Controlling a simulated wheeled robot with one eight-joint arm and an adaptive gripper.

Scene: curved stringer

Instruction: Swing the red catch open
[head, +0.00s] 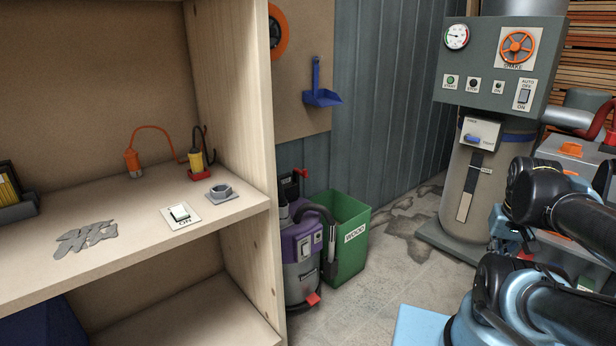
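No part is plainly marked as the red catch. A purple and grey vacuum (301,246) stands on the floor right of the shelf unit. A small red part (313,299) sits low on its front and may be the catch; whether it is open or shut is too small to tell. Another red part (301,173) shows at the top, behind the shelf's side panel. The panel hides the vacuum's left edge. My arm shows at the right, well apart from the vacuum. My gripper cannot be made out.
A green bin (347,252) labelled WOOD stands beside the vacuum. The shelf's side panel (245,120) borders it on the left. A grey cylinder machine (468,195) with a control panel stands at the back right. Floor (385,285) between bin and my arm is clear.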

